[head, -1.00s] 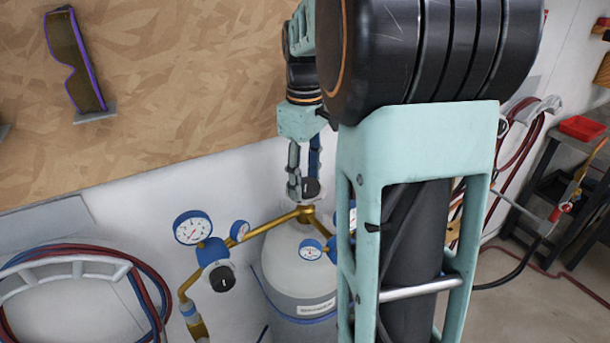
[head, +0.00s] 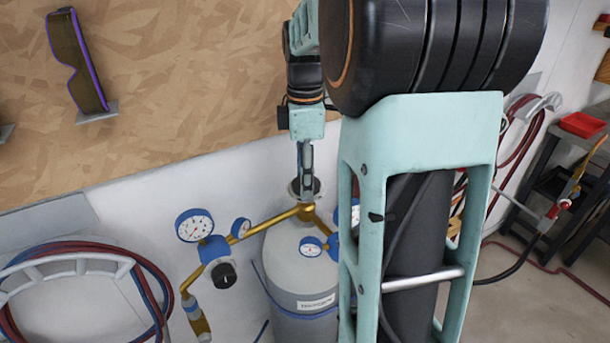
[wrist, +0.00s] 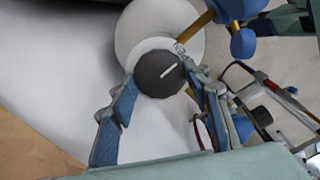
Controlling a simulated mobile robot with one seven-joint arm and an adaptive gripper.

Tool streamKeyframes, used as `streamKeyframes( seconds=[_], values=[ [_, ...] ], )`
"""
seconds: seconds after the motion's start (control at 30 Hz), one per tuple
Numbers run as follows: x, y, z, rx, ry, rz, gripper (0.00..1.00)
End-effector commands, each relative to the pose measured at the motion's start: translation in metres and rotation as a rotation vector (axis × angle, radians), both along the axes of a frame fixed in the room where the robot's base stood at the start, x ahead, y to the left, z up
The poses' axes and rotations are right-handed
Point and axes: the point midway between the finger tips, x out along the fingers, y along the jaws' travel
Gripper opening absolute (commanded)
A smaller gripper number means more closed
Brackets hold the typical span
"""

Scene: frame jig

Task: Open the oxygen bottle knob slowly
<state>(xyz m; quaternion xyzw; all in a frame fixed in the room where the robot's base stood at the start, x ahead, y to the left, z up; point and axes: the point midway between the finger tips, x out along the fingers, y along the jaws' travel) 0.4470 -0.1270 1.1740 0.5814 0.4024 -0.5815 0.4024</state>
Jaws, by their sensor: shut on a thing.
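The oxygen bottle (head: 285,258) is a pale grey cylinder standing by the wall, with a label and a brass pipe fitting on top. Its dark round knob (wrist: 159,73) with a white line mark shows in the wrist view, on top of the bottle. My gripper (head: 305,185) points down at the bottle's top in the head view. In the wrist view its two blue and grey fingers (wrist: 157,90) stand on either side of the knob, shut on it. In the head view the fingers mostly hide the knob.
A brass pipe (head: 270,224) runs to the left from the bottle top. It carries a blue-rimmed gauge (head: 194,226) and a black regulator knob (head: 223,275). Coiled hoses (head: 150,290) hang at the left. Safety glasses (head: 77,62) hang on the wooden board. My arm blocks the right middle.

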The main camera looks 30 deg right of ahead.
Motion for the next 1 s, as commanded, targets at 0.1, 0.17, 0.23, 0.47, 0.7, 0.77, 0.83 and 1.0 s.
streamKeyframes(
  seconds=[0.1,0.17,0.23,0.47,0.7,0.77,0.83,1.0],
  values=[
    [0.0003,0.0,0.0003,0.0,-0.001,0.011,0.2],
    [0.0004,0.0001,0.0003,0.0,-0.001,0.013,0.2],
    [0.0004,0.0001,0.0003,0.0,-0.001,0.013,0.2],
    [0.0004,0.0001,0.0003,0.0,-0.001,0.012,0.45],
    [0.0002,0.0,0.0002,0.0,-0.001,0.011,0.62],
    [0.0001,0.0001,0.0002,0.0,-0.001,0.011,0.62],
    [0.0001,0.0001,0.0001,0.0,0.0,0.011,0.62],
    [0.0008,-0.0002,0.0073,-0.001,-0.002,0.011,0.62]
  ],
)
